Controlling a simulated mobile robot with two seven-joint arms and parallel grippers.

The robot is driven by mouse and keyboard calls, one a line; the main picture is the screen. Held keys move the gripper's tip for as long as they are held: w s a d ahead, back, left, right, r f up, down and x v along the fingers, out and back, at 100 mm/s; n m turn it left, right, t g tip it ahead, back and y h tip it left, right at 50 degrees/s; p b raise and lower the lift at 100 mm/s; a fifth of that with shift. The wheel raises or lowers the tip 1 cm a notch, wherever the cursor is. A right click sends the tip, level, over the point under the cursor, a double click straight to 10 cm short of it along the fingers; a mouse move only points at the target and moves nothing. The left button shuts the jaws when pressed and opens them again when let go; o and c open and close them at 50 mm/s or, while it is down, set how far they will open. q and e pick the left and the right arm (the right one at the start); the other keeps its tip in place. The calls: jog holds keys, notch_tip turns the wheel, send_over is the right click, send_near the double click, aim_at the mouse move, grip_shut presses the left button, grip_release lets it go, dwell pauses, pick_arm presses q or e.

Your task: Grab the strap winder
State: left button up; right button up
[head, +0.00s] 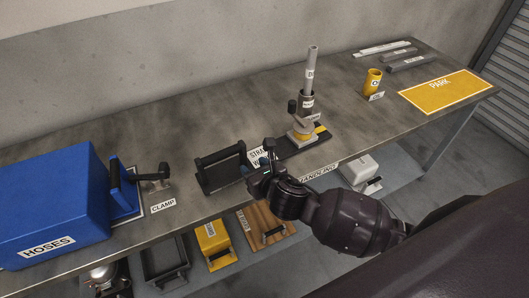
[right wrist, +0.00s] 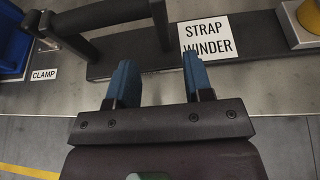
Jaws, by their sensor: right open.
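The label STRAP WINDER (head: 257,157) lies on a long dark base plate on the workbench, and it reads clearly in the right wrist view (right wrist: 208,38). At the plate's left end stands a black frame with a bar handle (head: 220,160); its bar also shows in the right wrist view (right wrist: 100,16). At the plate's other end stands a yellow and grey device with an upright post (head: 303,130). My right gripper (head: 262,166) is open and empty at the bench's front edge, in front of the label. Its blue fingers (right wrist: 160,78) point towards the plate, apart from the handle. My left gripper is out of view.
A blue HOSES box (head: 50,205) and a clamp (head: 152,178) stand at the left. A yellow cup (head: 373,81), grey bars (head: 405,60) and a yellow PARK mat (head: 441,92) lie at the right. Handled items, including a yellow one (head: 213,243), sit below the bench.

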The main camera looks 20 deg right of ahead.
aim_at(245, 159)
jog(key=x, duration=0.3)
jog(key=shift+w+f, duration=0.1)
jog(key=shift+w, duration=0.05)
jog(key=x, duration=0.2)
jog(key=b+x, duration=0.1)
jog(key=x, duration=0.1)
jog(key=shift+w+d+f+b, duration=0.2)
jog(key=shift+w+f+b, duration=0.1)
jog(key=shift+f, duration=0.15)
jog(key=shift+w, duration=0.2)
jog(key=shift+c, duration=0.2)
grip_shut()
dwell(0.6)
